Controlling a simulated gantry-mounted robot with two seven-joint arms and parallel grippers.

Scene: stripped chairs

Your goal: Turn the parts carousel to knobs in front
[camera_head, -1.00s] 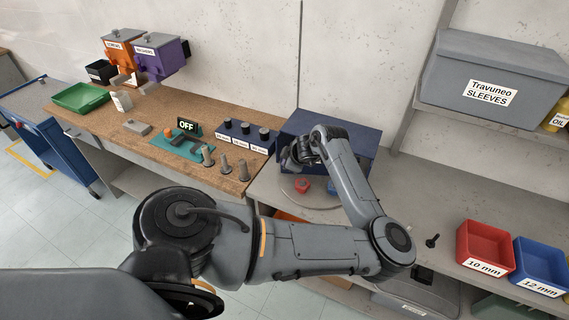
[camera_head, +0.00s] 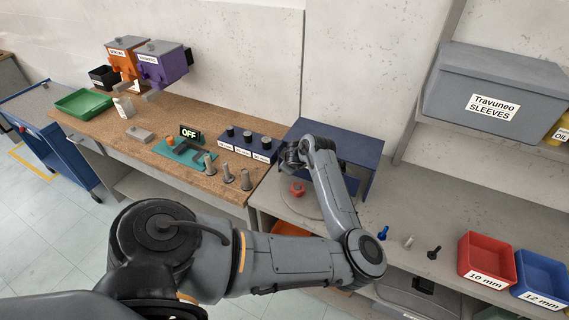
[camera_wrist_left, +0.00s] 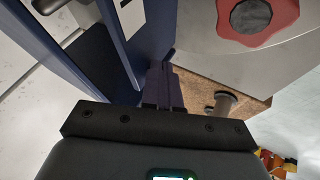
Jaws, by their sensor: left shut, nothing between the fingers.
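The parts carousel (camera_head: 287,208) is a grey round disc, partly under a dark blue open-fronted housing (camera_head: 345,143) on the right bench. A red knob (camera_head: 297,187) sits on the disc near its front. In the left wrist view the red lobed knob (camera_wrist_left: 257,22) with a dark grey centre shows at top right, on the grey disc surface (camera_wrist_left: 215,62). My left gripper (camera_wrist_left: 163,88) is shut and empty, beside the blue housing wall and apart from the knob. In the head view it (camera_head: 291,157) is at the housing's left front, above the disc. My forearm hides part of the disc.
A wooden bench on the left holds a green tray (camera_head: 84,102), a teal fixture with an OFF sign (camera_head: 190,132), and several grey pegs. Blue, grey and black bolts lie right of my arm, near the red bin (camera_head: 486,257) and blue bin (camera_head: 541,272).

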